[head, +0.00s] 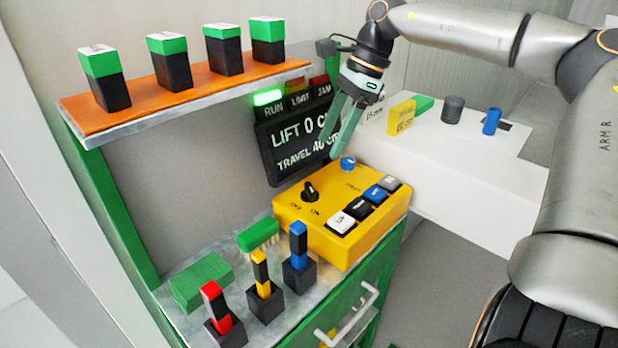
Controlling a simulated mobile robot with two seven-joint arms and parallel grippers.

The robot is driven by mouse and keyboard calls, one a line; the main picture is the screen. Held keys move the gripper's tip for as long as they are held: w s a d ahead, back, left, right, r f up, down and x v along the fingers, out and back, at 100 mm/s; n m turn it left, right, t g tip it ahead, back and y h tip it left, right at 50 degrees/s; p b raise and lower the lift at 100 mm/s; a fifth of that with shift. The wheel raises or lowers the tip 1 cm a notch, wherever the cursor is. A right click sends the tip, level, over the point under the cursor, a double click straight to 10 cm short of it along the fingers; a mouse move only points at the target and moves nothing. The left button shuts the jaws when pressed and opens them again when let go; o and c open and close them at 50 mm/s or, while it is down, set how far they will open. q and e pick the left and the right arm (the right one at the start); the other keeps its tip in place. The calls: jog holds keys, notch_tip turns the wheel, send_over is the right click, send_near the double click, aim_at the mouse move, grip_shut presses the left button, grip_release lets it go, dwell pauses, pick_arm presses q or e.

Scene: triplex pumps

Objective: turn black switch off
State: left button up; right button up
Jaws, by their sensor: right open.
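The black switch (310,191) is a small rotary knob on the top left of a yellow control box (305,228). OFF and ON labels are printed in front of it; I cannot tell for certain which one it points to. My right gripper (342,150) comes down from the upper right with its green fingers open and empty. The fingertips are near the back of the yellow box, close to a blue round knob (348,163), to the right of and behind the black switch. I cannot tell if they touch the blue knob. My left gripper is not in view.
White, black, blue and grey buttons line the box's right side. A dark display (298,140) with a lit green RUN lamp stands behind. Red, yellow and blue handles stand in front. An orange shelf (190,98) overhangs at upper left. A white surface (470,165) lies right.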

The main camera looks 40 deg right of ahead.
aim_at(310, 186)
jog(key=x, duration=1)
jog(key=shift+d+b, duration=0.1)
jog(key=shift+b, duration=0.2)
grip_shut()
